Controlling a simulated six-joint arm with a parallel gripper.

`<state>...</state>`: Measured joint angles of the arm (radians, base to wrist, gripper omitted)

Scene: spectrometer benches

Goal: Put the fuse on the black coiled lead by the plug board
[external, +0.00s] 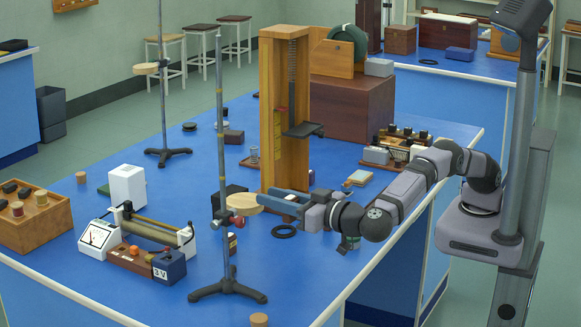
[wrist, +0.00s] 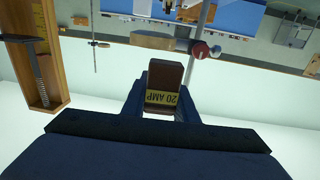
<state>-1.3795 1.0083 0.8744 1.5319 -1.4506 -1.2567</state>
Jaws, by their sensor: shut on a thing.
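My gripper (external: 278,196) is level and raised above the blue bench, beside a tall wooden column. In the wrist view, my gripper (wrist: 162,101) is shut on the fuse (wrist: 166,74), a brown block with a yellow "20 AMP" label. The fuse cannot be made out clearly in the external view. A black coiled lead (external: 284,231) lies flat on the bench below the gripper, clear of it. A brown board with orange and dark plugs (external: 132,259) is at front left; a rack with black tops (external: 402,146) is at right. I cannot tell which is the plug board.
A retort stand (external: 222,190) with a wooden disc (external: 245,202) and red knob stands close left of my gripper. The wooden column (external: 273,120) rises behind it. A white block (external: 127,186) and plug tray (external: 35,220) are farther left. Another dark ring (external: 428,61) lies on the back bench.

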